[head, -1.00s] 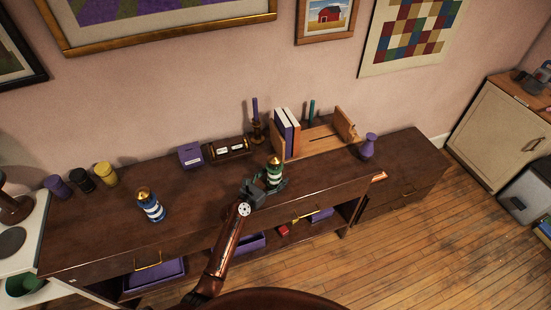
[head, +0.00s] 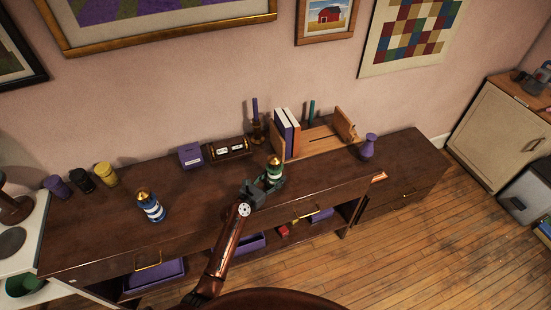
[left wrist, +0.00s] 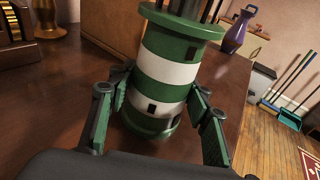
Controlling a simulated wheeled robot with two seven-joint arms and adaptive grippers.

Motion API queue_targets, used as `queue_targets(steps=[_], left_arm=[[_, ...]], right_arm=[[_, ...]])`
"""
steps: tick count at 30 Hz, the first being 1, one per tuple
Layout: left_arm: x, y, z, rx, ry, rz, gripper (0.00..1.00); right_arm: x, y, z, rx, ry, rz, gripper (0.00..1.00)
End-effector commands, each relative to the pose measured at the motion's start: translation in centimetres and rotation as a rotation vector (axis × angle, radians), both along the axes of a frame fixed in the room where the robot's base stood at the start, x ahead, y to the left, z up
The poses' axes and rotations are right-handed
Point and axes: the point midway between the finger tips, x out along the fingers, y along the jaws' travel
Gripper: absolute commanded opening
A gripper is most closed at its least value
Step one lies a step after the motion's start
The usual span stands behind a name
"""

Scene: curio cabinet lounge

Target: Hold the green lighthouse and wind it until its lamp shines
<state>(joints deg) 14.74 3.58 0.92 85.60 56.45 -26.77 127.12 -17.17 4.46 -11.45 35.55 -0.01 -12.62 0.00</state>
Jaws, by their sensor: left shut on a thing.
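The green-and-white banded lighthouse (head: 274,170) stands upright on the dark wooden cabinet top, right of the middle. It has a gold cap, and I see no clear light in its lamp. In the left wrist view the lighthouse (left wrist: 165,75) fills the middle, with its lamp and cap cut off at the top. My left gripper (head: 266,184) is shut on its lower body, one finger on each side. A blue-and-white lighthouse (head: 151,207) with a gold top stands apart to the left. My right gripper is not in view.
Behind the lighthouse stand books (head: 286,135) in a wooden rack and a purple candle (head: 255,108). A purple vase (head: 367,147) stands to the right. A purple box (head: 190,155) and several small cups (head: 105,174) are further left. The cabinet top between the two lighthouses is mostly clear.

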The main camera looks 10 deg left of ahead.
Motion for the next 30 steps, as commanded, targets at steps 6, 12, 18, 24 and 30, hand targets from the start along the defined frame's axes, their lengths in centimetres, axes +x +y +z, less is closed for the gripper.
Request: queue_targets(steps=[6, 12, 18, 24, 30], left_arm=[[0.05, 0.01, 0.13, 0.0, -0.002, 0.001, 0.01], [0.06, 0.01, 0.11, -0.001, -0.002, 0.001, 0.01], [0.05, 0.0, 0.01, 0.0, -0.001, 0.001, 0.01], [0.02, 0.01, -0.12, 0.0, 0.0, 0.001, 0.01], [-0.08, 0.02, -0.38, 0.001, 0.004, 0.0, 0.01]], right_arm=[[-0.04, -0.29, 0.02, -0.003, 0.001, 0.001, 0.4], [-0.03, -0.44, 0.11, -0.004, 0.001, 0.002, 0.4], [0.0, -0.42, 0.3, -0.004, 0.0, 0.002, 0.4], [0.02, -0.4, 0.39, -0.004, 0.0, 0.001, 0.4], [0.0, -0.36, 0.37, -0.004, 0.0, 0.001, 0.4]])
